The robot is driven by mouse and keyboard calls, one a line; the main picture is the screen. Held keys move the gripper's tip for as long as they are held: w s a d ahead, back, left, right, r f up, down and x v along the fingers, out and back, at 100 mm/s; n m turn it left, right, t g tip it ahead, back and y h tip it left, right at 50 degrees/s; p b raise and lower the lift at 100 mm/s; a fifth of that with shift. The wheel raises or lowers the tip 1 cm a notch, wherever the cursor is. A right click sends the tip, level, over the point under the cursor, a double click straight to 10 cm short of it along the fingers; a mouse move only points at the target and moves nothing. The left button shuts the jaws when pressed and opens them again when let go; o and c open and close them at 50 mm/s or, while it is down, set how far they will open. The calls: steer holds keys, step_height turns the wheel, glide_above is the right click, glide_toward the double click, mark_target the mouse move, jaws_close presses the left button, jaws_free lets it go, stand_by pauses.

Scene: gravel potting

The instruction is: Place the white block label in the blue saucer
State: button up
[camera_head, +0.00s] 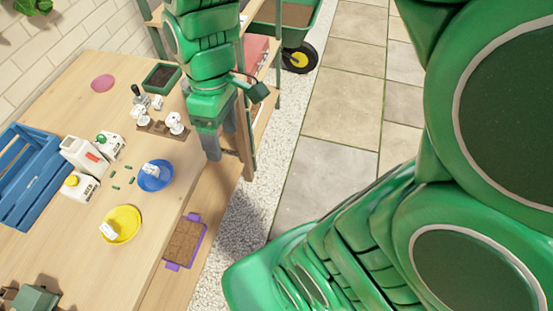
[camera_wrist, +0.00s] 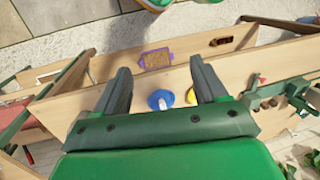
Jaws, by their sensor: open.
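The blue saucer (camera_head: 163,183) stands on the wooden bench, and a small white block label (camera_head: 151,169) lies in it. The saucer also shows between my fingers in the wrist view (camera_wrist: 154,97). A second white block (camera_head: 109,231) sits at the left side of the yellow saucer (camera_head: 126,222), nearer the front of the picture. My gripper (camera_head: 218,140) hangs at the bench's right edge, up and to the right of the blue saucer. It is open with nothing between its fingers (camera_wrist: 160,85) and is apart from both blocks.
White bottles and cartons (camera_head: 85,155) stand left of the saucers, beside a blue crate (camera_head: 28,175). A wooden rack with white items (camera_head: 165,128) stands behind the blue saucer. A purple-rimmed tray (camera_head: 185,243) sits on the lower shelf.

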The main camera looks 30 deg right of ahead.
steer(key=s+d+m+h, duration=0.1)
steer(key=s+d+m, duration=0.5)
steer(key=s+m, duration=0.3)
steer(key=shift+s+r, duration=0.2)
steer(key=shift+s, duration=0.7)
